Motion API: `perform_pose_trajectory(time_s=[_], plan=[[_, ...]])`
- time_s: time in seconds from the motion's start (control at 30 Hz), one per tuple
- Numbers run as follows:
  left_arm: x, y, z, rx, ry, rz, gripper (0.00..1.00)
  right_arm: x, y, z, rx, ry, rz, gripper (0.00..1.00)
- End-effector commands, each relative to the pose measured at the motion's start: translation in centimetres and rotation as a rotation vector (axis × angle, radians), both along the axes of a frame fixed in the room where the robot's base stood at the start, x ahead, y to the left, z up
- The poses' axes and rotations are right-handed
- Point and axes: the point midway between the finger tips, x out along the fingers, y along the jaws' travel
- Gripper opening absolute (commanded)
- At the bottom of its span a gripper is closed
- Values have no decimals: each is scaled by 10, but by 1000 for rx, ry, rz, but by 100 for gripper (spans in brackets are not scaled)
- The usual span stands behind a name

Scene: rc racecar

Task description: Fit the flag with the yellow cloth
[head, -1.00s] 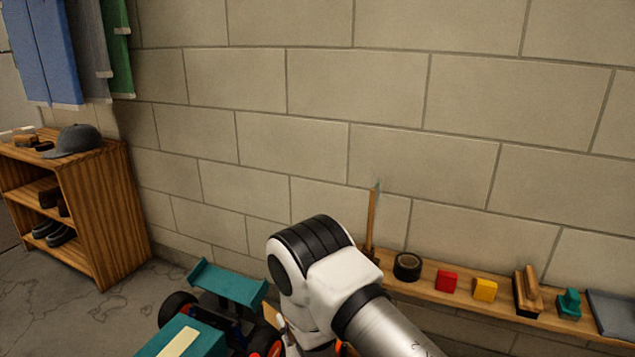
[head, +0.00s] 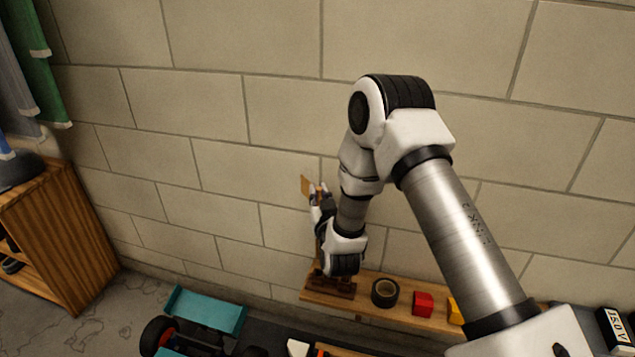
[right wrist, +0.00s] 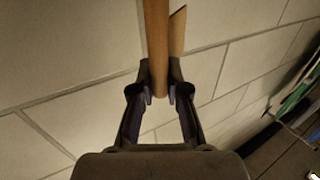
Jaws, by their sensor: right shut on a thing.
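The flag shows as a small yellow-orange cloth (head: 307,186) at the top of a thin wooden pole (head: 318,243), upright near the wall in the head view. My right gripper (head: 321,197) is shut on the pole just beside the cloth. In the right wrist view the pole (right wrist: 155,40) runs between the fingertips (right wrist: 160,94), with a tan edge of cloth (right wrist: 177,32) behind it. Below, a brown wooden holder (head: 331,284) sits on the shelf. My arm partly hides the pole, and I cannot tell whether its foot is in the holder. My left gripper is not in view.
The racecar with its teal rear wing (head: 205,309) is at the bottom left, partly cut off. The wooden wall shelf (head: 348,308) carries black tape (head: 385,292), a red block (head: 423,304) and a yellow block (head: 455,312). A wooden cabinet (head: 60,235) stands at left.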

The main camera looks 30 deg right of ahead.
Motion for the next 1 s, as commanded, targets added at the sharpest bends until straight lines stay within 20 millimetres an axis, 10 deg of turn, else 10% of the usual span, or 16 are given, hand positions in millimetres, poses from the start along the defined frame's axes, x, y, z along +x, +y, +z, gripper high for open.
perform_pose_trajectory(time_s=[1.0], plan=[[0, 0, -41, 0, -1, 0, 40, -1, 1, -59, 0, -1, 1, 0]])
